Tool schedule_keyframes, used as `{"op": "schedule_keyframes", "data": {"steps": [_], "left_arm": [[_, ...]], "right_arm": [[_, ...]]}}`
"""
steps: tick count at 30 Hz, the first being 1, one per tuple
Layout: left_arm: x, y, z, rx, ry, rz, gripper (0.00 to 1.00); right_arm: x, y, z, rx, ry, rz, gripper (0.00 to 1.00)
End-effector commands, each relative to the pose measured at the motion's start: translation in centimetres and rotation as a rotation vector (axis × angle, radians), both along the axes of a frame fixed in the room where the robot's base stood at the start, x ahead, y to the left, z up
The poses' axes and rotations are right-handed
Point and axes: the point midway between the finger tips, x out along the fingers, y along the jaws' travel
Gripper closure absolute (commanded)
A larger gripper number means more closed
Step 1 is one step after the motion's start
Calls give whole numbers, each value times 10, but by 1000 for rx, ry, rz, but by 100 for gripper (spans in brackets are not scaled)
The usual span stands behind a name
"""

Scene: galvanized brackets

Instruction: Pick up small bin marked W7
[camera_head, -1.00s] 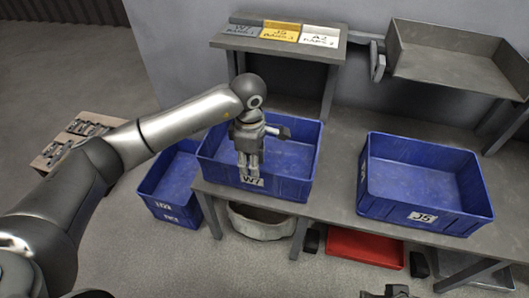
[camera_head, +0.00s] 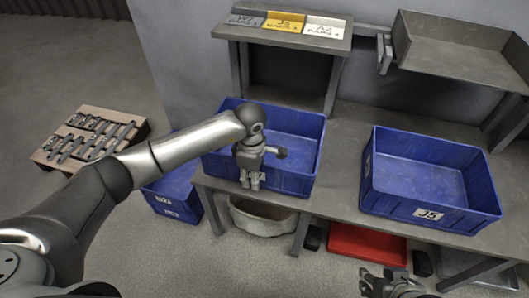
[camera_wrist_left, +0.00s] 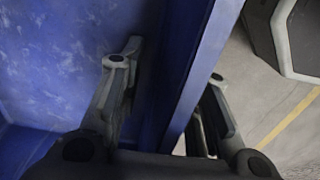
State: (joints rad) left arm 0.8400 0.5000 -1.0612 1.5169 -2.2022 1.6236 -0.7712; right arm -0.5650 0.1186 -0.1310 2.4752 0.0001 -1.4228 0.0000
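The small blue bin marked W7 (camera_head: 290,180) stands on the left part of the grey bench; its front label is now covered by my left gripper. My left gripper (camera_head: 250,184) is at the bin's front wall, pointing down. In the left wrist view the gripper (camera_wrist_left: 172,75) straddles the blue wall of the bin (camera_wrist_left: 195,70): one finger is inside, the other outside. A gap shows between the inner finger and the wall, so it looks open. My right gripper (camera_head: 385,284) is at the bottom edge, away from the bins; its opening is unclear.
A blue bin marked J5 (camera_head: 425,185) stands to the right on the bench (camera_head: 335,190). A shelf above holds grey, yellow and white label plates (camera_head: 285,21). A grey tray (camera_head: 455,50) is at upper right. Below are another blue bin (camera_head: 172,195), a round container (camera_head: 262,218) and a red bin (camera_head: 367,247).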

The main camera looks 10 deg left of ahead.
Motion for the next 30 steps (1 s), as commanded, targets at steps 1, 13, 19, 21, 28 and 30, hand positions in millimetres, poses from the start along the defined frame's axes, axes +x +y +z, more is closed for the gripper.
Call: {"op": "schedule_keyframes", "data": {"steps": [1,13,19,21,28,30], "left_arm": [[0,0,-4,-1,1,0,69],[0,0,-6,0,0,-1,82],[0,0,-6,0,0,-1,100],[0,0,-6,0,0,0,100],[1,0,-4,-1,-4,0,100],[1,0,-4,-1,-4,0,100]], "right_arm": [[4,1,0,3,-16,2,60],[7,2,2,7,-34,3,60],[7,2,3,6,-34,2,60],[7,2,3,6,-34,2,60],[7,2,3,6,-34,2,60],[7,2,3,6,-34,2,60]]}}
